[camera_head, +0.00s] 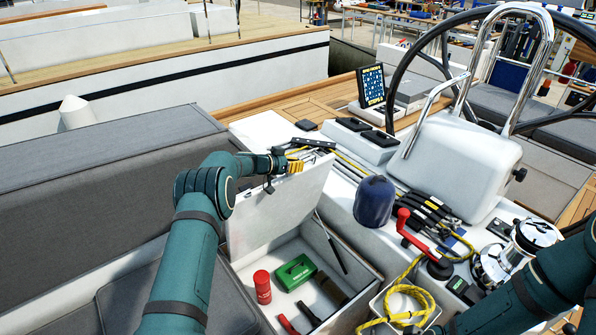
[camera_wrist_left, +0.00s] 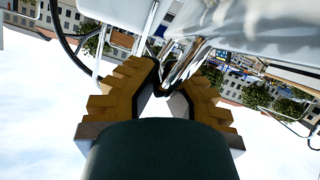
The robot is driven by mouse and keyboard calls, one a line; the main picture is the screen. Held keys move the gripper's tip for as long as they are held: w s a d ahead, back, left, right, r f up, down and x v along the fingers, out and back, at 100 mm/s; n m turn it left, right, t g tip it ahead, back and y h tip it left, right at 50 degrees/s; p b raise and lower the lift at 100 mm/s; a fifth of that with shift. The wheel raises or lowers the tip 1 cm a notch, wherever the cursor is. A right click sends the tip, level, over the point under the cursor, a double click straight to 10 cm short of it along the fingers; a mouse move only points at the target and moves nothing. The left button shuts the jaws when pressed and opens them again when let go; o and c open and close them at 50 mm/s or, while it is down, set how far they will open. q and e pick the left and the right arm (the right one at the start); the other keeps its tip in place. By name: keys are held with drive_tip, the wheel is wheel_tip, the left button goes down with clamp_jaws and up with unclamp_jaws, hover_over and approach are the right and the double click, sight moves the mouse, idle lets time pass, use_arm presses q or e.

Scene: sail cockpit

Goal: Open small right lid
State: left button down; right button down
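The small lid (camera_head: 282,205) is a white panel standing raised and tilted up over a storage box in the head view. Its box (camera_head: 372,285) lies open below it, with a thin dark strut (camera_head: 331,243) at the right side. My left gripper (camera_head: 295,162) is at the lid's upper edge, with yellow fingers.
The open box holds a red can (camera_head: 262,287), a green case (camera_head: 295,272) and dark tools. To the right are a blue-covered winch (camera_head: 374,201), a red-handled crank (camera_head: 410,232), yellow rope (camera_head: 405,300) and the steering wheel (camera_head: 400,75). Grey cushions (camera_head: 100,180) lie left.

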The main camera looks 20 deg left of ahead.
use_arm(q)
drive_tip(key=shift+w+a+f, duration=0.1)
drive_tip(key=shift+w+a, duration=0.2)
drive_tip(key=shift+a, duration=0.25)
use_arm(e)
drive_tip(key=shift+a, duration=0.3)
use_arm(q)
drive_tip(key=c, duration=1)
unclamp_jaws()
drive_tip(key=shift+w, duration=0.15)
use_arm(e)
drive_tip(key=shift+w, duration=0.1)
use_arm(q)
drive_tip(key=shift+s+a+r, duration=0.35)
drive_tip(key=v, duration=1.1)
drive_tip(key=shift+f, duration=0.15)
